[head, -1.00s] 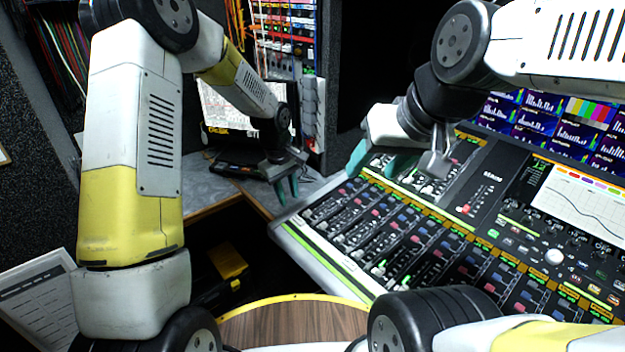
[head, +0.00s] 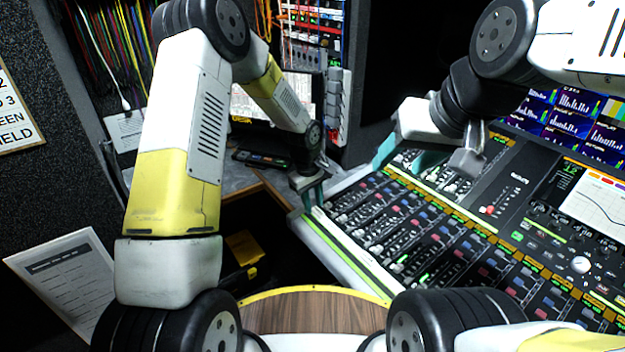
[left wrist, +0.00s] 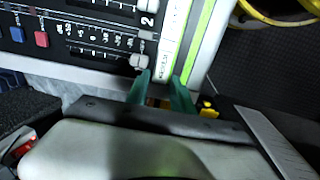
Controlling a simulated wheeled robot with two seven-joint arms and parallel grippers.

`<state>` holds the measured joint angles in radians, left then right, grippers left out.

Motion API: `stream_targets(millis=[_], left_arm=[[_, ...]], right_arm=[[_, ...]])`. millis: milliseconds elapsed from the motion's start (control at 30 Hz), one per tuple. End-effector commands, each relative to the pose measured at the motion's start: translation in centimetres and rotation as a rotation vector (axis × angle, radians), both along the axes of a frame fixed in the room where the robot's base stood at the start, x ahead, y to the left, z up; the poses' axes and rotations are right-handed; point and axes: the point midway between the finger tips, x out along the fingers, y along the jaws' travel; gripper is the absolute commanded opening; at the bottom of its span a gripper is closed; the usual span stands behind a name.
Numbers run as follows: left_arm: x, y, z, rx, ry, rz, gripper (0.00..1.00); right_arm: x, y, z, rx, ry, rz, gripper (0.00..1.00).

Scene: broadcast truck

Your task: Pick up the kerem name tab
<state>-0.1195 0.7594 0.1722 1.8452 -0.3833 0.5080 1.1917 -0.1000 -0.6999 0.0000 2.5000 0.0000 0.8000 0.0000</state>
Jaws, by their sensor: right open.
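In the left wrist view, a white strip (left wrist: 171,45) with small dark lettering runs along the mixing console's edge beside a green strip. The lettering nearest my fingers looks like "KEREM", but it is small and blurred. My left gripper (left wrist: 161,82) has its two teal fingers apart, with the strip's near end between or just beyond the tips; I cannot tell whether they touch it. In the head view my left gripper (head: 312,196) is at the console's far left corner. My right gripper (head: 402,155) is open above the console's faders, away from the strip.
The mixing console (head: 430,235) fills the right side, with screens (head: 575,120) behind it. A grey desk with a dark keypad (head: 262,160) lies left of the console corner. A yellow-rimmed wooden round top (head: 315,312) is in front. A paper sheet (head: 65,275) hangs at the left.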

Motion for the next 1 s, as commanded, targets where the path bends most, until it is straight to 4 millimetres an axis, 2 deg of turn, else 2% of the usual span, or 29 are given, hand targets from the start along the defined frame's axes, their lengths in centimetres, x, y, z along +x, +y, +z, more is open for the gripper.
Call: stream_targets(millis=[100, 367, 400, 533, 1000], left_arm=[[0.07, -0.09, -0.6, -0.001, 0.0, 0.001, 0.28], [0.1, -0.1, -0.7, 0.0, -0.001, 0.0, 0.28], [0.09, -0.11, -0.7, 0.0, -0.001, 0.0, 0.26], [0.09, -0.1, -0.69, 0.0, -0.001, 0.0, 0.01], [0.15, 0.34, -0.68, 0.0, -0.002, -0.001, 0.0]], right_arm=[[0.0, 0.0, 0.0, 0.0, 0.0, 0.0, 0.54], [0.0, 0.0, 0.0, 0.0, 0.0, 0.0, 0.54], [0.0, 0.0, 0.0, 0.0, 0.0, 0.0, 0.54], [0.0, 0.0, 0.0, 0.0, 0.0, 0.0, 0.54], [0.0, 0.0, 0.0, 0.0, 0.0, 0.0, 0.54]])
